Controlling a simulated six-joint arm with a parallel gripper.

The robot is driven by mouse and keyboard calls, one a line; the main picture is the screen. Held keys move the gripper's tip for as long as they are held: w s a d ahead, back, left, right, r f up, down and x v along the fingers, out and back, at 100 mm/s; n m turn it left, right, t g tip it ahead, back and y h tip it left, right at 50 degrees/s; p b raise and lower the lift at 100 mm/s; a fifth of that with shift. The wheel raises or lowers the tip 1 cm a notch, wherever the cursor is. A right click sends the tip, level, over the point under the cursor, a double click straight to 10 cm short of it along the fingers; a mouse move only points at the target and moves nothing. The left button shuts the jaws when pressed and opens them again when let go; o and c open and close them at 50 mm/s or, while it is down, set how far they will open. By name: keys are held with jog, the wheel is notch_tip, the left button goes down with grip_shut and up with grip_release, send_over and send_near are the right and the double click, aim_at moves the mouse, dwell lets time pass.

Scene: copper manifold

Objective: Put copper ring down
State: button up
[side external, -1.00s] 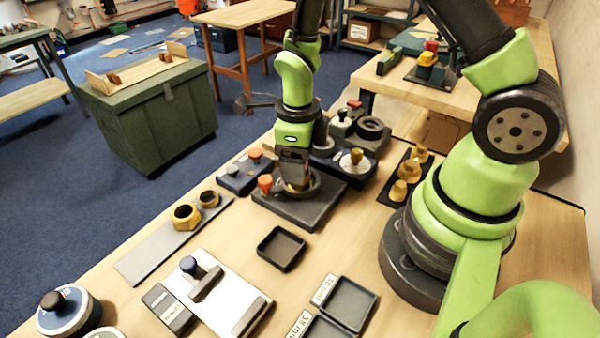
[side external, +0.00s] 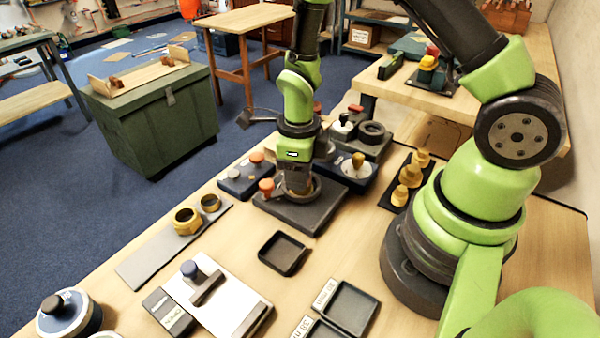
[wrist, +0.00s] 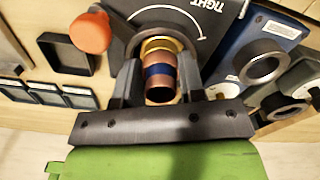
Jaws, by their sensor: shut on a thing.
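The copper ring (wrist: 160,93), a short copper tube with a blue band, stands between my fingers in the wrist view. My gripper (wrist: 160,82) is shut on it from both sides; in the side view my gripper (side external: 298,188) is low over a dark base plate (side external: 310,218). A gold-coloured collar (wrist: 160,46) shows just beyond the ring, in line with it. I cannot tell whether the ring touches the collar. The ring is hidden by the fingers in the side view.
A red-orange knob (side external: 266,186) stands close left of my gripper. The plate bears the word TIGHT (wrist: 205,6). An empty dark square tray (side external: 283,253) lies in front, brass nuts (side external: 186,220) lie left, and a blue fixture (side external: 352,170) stands right.

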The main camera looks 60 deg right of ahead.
notch_tip(320, 180, up, 9)
jog(key=shift+r, duration=0.3)
jog(key=shift+r+n, duration=0.2)
jog(key=shift+n, duration=0.4)
jog(key=n, duration=0.3)
jog(key=shift+w+r+n, duration=0.1)
jog(key=shift+r+n, duration=0.1)
jog(key=shift+n, duration=0.2)
jog(key=n, duration=0.4)
jog(key=shift+r+n, duration=0.25)
jog(key=shift+n, duration=0.05)
jog(key=n, duration=2.6)
send_over(285, 255)
notch_tip(285, 255, down, 8)
jog(key=shift+f, duration=2.25)
